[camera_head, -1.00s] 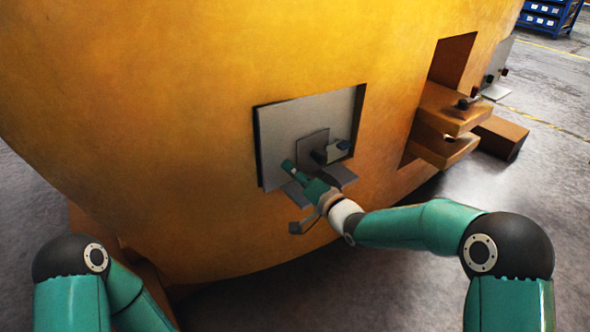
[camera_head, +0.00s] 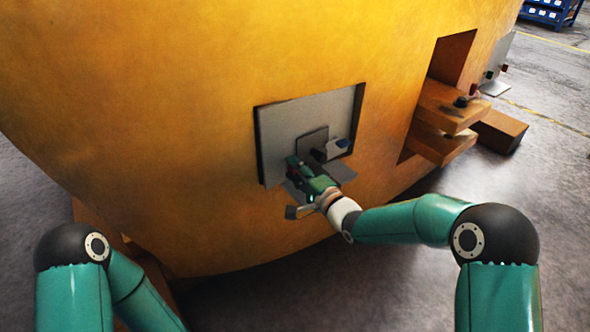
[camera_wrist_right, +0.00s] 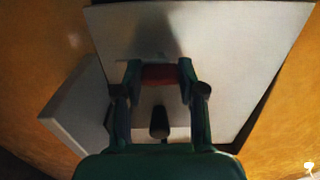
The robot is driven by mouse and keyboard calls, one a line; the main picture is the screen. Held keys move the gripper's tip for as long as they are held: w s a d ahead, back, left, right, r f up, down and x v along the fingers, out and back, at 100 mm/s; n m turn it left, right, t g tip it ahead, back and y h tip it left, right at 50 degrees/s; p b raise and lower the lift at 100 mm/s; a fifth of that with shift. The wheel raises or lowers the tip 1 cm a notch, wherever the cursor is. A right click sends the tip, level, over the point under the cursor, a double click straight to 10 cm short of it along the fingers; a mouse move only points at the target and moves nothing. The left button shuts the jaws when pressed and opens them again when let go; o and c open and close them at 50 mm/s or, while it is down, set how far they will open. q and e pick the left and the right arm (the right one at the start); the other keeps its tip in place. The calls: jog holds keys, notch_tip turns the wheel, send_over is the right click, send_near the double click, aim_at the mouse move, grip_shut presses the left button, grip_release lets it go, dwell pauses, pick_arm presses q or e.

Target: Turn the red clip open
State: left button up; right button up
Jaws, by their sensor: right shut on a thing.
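The red clip (camera_wrist_right: 160,74) sits between the fingertips of my right gripper (camera_wrist_right: 158,72) in the right wrist view, in front of a grey metal plate (camera_wrist_right: 215,40). The gripper is shut on it, with a fingertip on each side. In the head view, my right gripper (camera_head: 297,166) reaches the lower middle of the same grey plate (camera_head: 290,120), which is set in a recess of the large yellow casting (camera_head: 180,110). The clip is mostly hidden there by the fingers. My left arm shows at the lower left; its gripper is out of the frame.
A small grey bracket with a dark knob (camera_head: 321,154) stands just right of my right gripper. Farther right, an orange ledge (camera_head: 440,112) juts from the casting. A blue rack (camera_head: 548,12) stands far back.

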jog(key=shift+w+d+f, duration=0.1)
jog(key=shift+d+f, duration=0.05)
jog(key=shift+d, duration=0.1)
jog(key=o, duration=1.1)
jog(key=shift+o, duration=0.2)
jog(key=shift+a, duration=0.1)
jog(key=v, duration=1.2)
